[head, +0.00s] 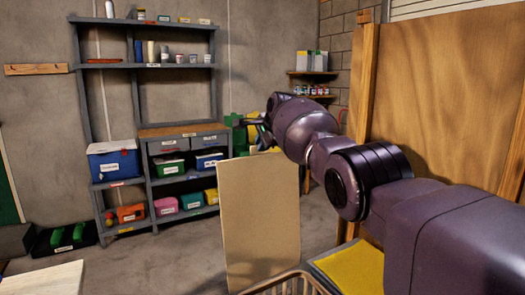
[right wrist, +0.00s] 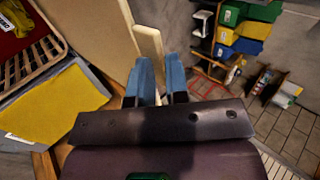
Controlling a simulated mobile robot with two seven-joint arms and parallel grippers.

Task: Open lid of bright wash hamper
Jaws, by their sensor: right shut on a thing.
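The hamper lid, a flat beige panel (head: 258,222), stands about upright in the head view. In the right wrist view the panel (right wrist: 98,32) also shows, with a pale strip (right wrist: 149,48) along its edge. A slatted hamper rim (head: 290,281) shows at the bottom of the head view. In the right wrist view the hamper (right wrist: 38,62) is open, with red cloth inside. My right gripper (head: 262,135) is at the lid's upper end. Its blue fingers (right wrist: 161,68) are shut on the pale strip. My left gripper is not in view.
A yellow surface (head: 352,268) in a grey frame lies right of the hamper. A wooden panel (head: 440,100) stands at the right, close to my arm. A shelf unit (head: 140,131) with bins stands at the back wall. Floor (head: 180,262) left of the lid is clear.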

